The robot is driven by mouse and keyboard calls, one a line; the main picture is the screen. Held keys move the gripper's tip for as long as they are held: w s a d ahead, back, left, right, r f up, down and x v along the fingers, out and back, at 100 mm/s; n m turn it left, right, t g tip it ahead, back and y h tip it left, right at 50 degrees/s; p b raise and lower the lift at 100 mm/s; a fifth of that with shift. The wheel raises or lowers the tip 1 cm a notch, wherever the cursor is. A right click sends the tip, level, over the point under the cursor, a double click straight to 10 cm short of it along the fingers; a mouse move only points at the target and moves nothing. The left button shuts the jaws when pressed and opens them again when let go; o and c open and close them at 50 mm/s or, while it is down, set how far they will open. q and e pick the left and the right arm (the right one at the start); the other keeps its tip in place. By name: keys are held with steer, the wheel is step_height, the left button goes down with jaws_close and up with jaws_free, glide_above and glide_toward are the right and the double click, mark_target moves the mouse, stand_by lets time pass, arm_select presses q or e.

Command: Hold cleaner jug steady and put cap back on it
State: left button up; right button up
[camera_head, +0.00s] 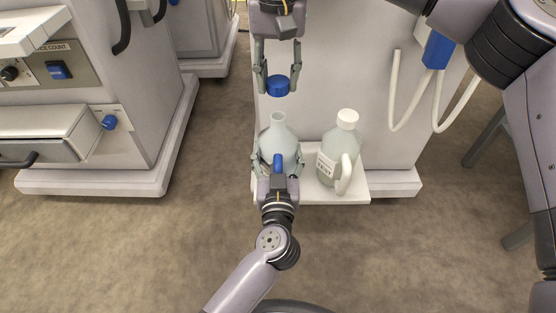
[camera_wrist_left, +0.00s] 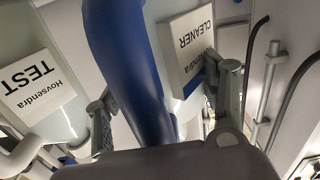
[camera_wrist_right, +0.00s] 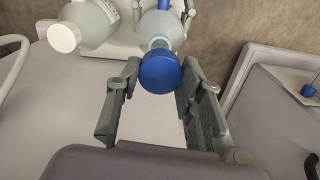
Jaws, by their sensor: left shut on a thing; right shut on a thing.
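The cleaner jug (camera_head: 279,134) is pale and translucent with a blue handle and an open, uncapped neck. It stands upright on a low white shelf. My left gripper (camera_head: 277,164) is shut on its blue handle (camera_wrist_left: 130,70); the CLEANER label (camera_wrist_left: 188,45) shows upside down in the left wrist view. My right gripper (camera_head: 279,88) points down and is shut on the blue cap (camera_head: 278,86). The cap is above the jug's neck, apart from it, with a visible gap. In the right wrist view the cap (camera_wrist_right: 160,72) sits between the fingertips and partly hides the neck.
A second jug (camera_head: 341,150) with a white cap, white handle and label stands close to the right on the same shelf (camera_head: 352,192). White hoses (camera_head: 393,95) hang from the machine behind. Another machine with an open drawer (camera_head: 60,135) stands at left. The floor in front is clear.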

arm_select(q)
steer(key=c, duration=0.4)
steer(key=shift+o, duration=0.2)
arm_select(e)
steer(key=shift+f, duration=2.45)
steer(key=shift+f, duration=0.85)
steer(key=shift+f, duration=0.6)
